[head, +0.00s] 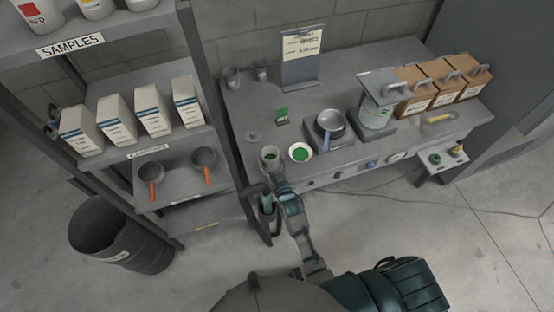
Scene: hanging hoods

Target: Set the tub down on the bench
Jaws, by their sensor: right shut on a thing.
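A pale grey tub (269,153) with green contents shows at the left part of the bench (350,88), near its front edge. My right gripper (276,171) comes up from below and is shut on the tub's near side. The tub looks upright. I cannot tell whether its base touches the bench top or hangs a little above it. My left gripper is not in view.
A white dish with green contents (300,152) lies just right of the tub. A pan (330,123), scale-like unit (376,114) and boxes (415,101) stand further right. Shelving (213,80) rises at left.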

